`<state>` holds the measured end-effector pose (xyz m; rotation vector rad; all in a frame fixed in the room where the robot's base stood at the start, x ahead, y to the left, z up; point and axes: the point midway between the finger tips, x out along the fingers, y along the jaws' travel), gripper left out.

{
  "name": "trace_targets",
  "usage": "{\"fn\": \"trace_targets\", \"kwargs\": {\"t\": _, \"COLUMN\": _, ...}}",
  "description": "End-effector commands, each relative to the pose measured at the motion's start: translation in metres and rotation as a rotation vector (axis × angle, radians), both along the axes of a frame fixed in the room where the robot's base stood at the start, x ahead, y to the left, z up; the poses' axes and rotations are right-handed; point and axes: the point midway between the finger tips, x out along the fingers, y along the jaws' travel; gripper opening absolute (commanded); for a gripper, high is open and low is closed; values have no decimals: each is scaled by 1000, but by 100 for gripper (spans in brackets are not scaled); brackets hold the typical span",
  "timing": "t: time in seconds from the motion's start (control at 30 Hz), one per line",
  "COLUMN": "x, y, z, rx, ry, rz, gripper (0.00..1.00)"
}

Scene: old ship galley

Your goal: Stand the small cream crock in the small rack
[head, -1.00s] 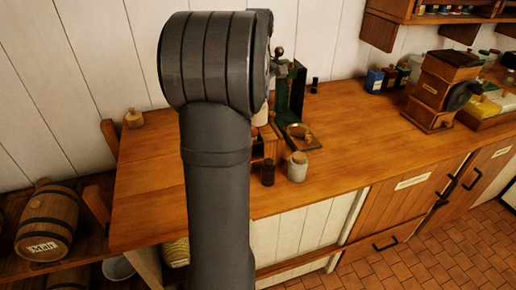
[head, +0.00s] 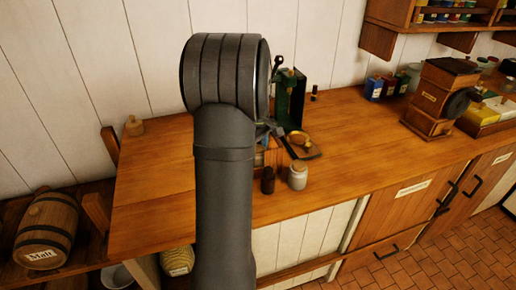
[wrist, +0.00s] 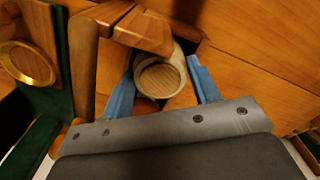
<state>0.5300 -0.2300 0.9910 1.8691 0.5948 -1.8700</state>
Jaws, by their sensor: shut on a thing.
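My gripper (wrist: 162,62) has blue fingers, shut on the small cream crock (wrist: 160,79), one on each side. The crock shows a round wood-coloured top with a pale rim. Wooden bars of the small rack (wrist: 146,29) lie close beside and beyond it; I cannot tell whether the crock rests in the rack. In the head view my gripper (head: 265,140) is low over the rack (head: 272,158), mostly hidden by my arm, and the held crock cannot be made out there.
The counter (head: 365,150) is clear farther right.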

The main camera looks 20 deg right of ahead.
Motion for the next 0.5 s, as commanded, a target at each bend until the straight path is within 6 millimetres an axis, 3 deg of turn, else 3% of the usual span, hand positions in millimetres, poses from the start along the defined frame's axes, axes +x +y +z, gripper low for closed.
{"fn": "trace_targets", "kwargs": {"t": 0.3, "x": 0, "y": 0, "z": -2, "rx": -1, "ry": -1, "rz": 0, "gripper": 15}}
{"fn": "trace_targets", "kwargs": {"t": 0.33, "x": 0, "y": 0, "z": -3, "rx": 0, "ry": 0, "rz": 0, "gripper": 59}}
{"fn": "trace_targets", "kwargs": {"t": 0.37, "x": 0, "y": 0, "z": -2, "rx": 0, "ry": 0, "rz": 0, "gripper": 65}}
{"fn": "trace_targets", "kwargs": {"t": 0.5, "x": 0, "y": 0, "z": -2, "rx": 0, "ry": 0, "rz": 0, "gripper": 65}}
